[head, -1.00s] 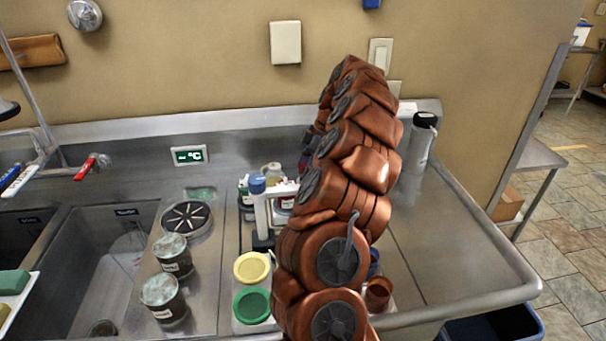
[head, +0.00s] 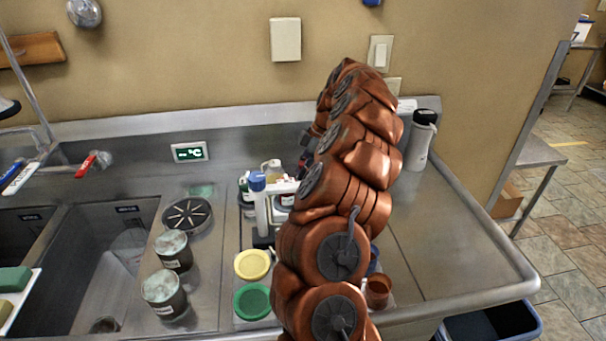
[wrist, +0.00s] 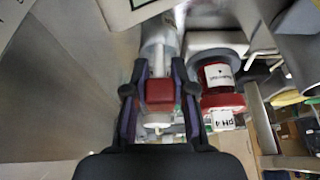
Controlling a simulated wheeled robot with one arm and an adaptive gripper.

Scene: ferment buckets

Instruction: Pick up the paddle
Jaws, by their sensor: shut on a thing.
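In the wrist view, my gripper (wrist: 160,98) has its two dark fingers on either side of a red block-shaped grip (wrist: 160,92), and it is shut on it. I take this grip, with the pale rod above it (wrist: 158,62), to be the paddle. Its far end is unclear against a clear, glassy vessel behind it, and I cannot tell whether they touch. In the head view, my copper-coloured arm hides the paddle and nearly all of the gripper.
A jar labelled pH 4 (wrist: 222,92) stands close right of my fingers. On the steel counter are a yellow lid (head: 252,264), a green lid (head: 252,302), a blue-topped white stand (head: 261,210), two dark jars (head: 164,294) and a flask (head: 421,140). Counter right of my arm is mostly clear.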

